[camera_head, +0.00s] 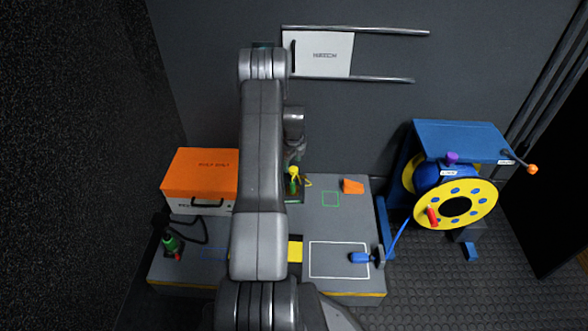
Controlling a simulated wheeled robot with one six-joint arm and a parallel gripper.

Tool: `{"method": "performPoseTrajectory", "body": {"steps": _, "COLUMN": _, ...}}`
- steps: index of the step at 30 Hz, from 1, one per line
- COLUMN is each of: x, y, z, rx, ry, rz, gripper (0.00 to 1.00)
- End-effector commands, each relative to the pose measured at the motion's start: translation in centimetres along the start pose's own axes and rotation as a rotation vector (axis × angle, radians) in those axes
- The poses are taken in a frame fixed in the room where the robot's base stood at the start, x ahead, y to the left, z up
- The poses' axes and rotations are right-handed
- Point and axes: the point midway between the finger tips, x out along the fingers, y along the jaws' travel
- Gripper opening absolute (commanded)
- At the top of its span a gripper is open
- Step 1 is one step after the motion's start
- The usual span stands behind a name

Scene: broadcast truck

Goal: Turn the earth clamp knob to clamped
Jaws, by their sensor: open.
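A small yellow knob (293,171) sits on top of a green post, which looks like the earth clamp, on the grey bench (334,222). It is too small to tell which way the knob is turned. My arm reaches over the bench from the bottom of the picture. My gripper (296,157) is at the knob, just above and behind it in the picture. It is open, with its fingers partly hidden and dark. I cannot tell whether they touch the knob.
An orange and white case (203,174) stands left of my arm. A green-and-black tool (171,241) lies at the front left. An orange wedge (352,186) and blue connector (360,257) lie to the right. A yellow cable reel (484,203) stands beside the bench.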

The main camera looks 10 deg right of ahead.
Motion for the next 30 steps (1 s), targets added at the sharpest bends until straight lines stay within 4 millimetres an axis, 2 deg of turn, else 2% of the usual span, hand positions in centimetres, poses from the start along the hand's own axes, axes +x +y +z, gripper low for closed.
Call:
{"method": "performPoseTrajectory", "body": {"steps": 15, "x": -0.4, "y": -0.7, "z": 0.1, "rx": -0.787, "ry": -0.067, "rz": -0.085, "gripper": 0.57}}
{"method": "performPoseTrajectory", "body": {"steps": 30, "x": -1.1, "y": -1.6, "z": 0.0, "rx": -1.542, "ry": -0.047, "rz": -0.221, "gripper": 0.57}}
